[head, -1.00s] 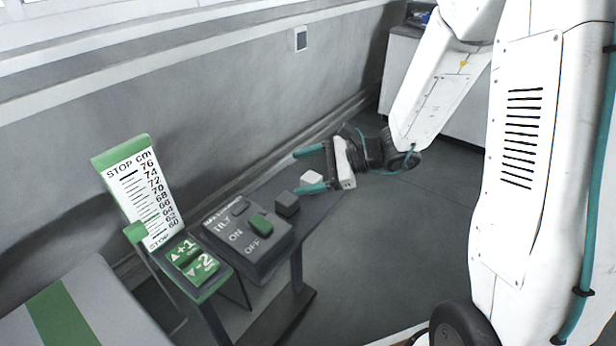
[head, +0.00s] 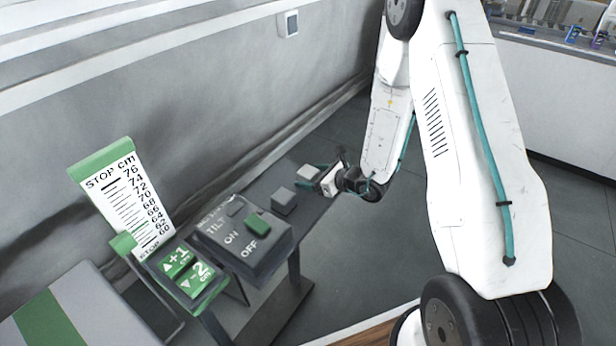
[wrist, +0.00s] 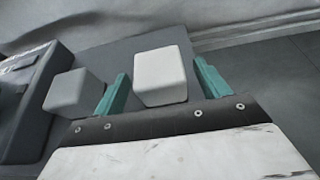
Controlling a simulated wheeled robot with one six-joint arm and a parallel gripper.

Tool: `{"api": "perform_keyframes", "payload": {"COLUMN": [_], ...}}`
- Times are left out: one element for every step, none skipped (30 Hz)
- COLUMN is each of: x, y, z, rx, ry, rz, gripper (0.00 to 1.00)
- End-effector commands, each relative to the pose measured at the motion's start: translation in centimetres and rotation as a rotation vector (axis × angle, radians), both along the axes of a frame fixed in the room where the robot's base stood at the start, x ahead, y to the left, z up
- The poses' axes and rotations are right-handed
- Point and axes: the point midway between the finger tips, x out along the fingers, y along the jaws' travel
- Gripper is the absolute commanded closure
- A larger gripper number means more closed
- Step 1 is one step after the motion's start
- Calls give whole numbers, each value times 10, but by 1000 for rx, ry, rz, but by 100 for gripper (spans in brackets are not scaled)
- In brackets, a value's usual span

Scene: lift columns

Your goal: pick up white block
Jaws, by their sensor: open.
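The white block (wrist: 160,76) sits on the narrow grey table. In the wrist view it lies between the two teal fingers of my gripper (wrist: 161,88), with a small gap on the left and a wider one on the right. My gripper is open and not closed on it. In the head view the white block (head: 307,173) shows near the table's far right end, with my gripper (head: 314,177) right at it; the near finger is partly hidden there.
A grey block (head: 284,200) stands just left of the white block; it also shows in the wrist view (wrist: 74,92). A tilt switch box (head: 246,236), a green button panel (head: 183,274) and a height scale (head: 124,196) stand further left. The wall runs behind the table.

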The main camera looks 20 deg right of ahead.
Motion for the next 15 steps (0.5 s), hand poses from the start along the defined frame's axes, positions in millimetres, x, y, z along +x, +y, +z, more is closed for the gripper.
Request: {"api": "perform_keyframes", "payload": {"x": [7,11,15,18,20,23,25,26,27,27,27,27,27,27,27], "y": [5,7,10,12,14,15,17,17,18,18,18,18,18,18,18], "z": [-4,-6,-8,-10,-11,-12,-13,-13,-14,-14,-14,-14,-14,-14,-14], "rx": [-1,-1,-1,-1,-1,-1,-1,0,0,-1,-1,0,-1,-1,-1], "ry": [-1,-1,-1,0,0,-1,-1,0,0,-1,-1,0,-1,-1,-1], "rz": [3,3,4,4,3,2,2,1,1,0,0,0,0,0,0], "gripper": [25,25,25,25,25,25,25,25,25,25,25,25,25,25,25]}}
